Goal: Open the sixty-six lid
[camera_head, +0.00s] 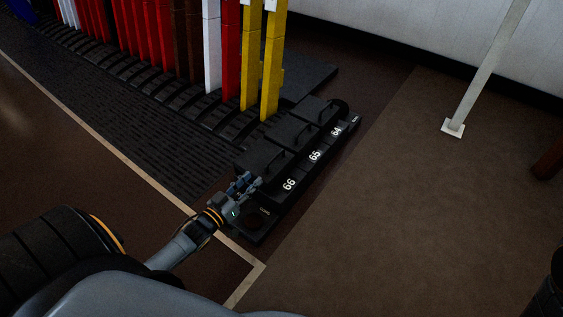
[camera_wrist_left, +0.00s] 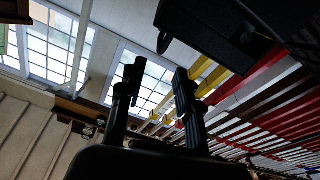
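The lid marked 66 (camera_head: 258,155) is black with a loop handle, the nearest of three on a low black box in the head view. It looks shut. My left gripper (camera_head: 246,183) is at the near end of the box, close to the 66 lid's near side. In the left wrist view my left gripper (camera_wrist_left: 155,90) has its two fingers apart with nothing between them. A dark box-like part with a curved handle (camera_wrist_left: 164,38) is above the fingers there; I cannot tell which lid it belongs to. My right gripper is not in view.
Lids 65 (camera_head: 290,133) and 64 (camera_head: 316,108) sit behind, both shut. A row of tall levers, including yellow (camera_head: 272,65), red (camera_head: 231,50) and white (camera_head: 211,45), stands behind left. The brown floor (camera_head: 400,220) on the right is clear. A pale post (camera_head: 485,75) stands farther right.

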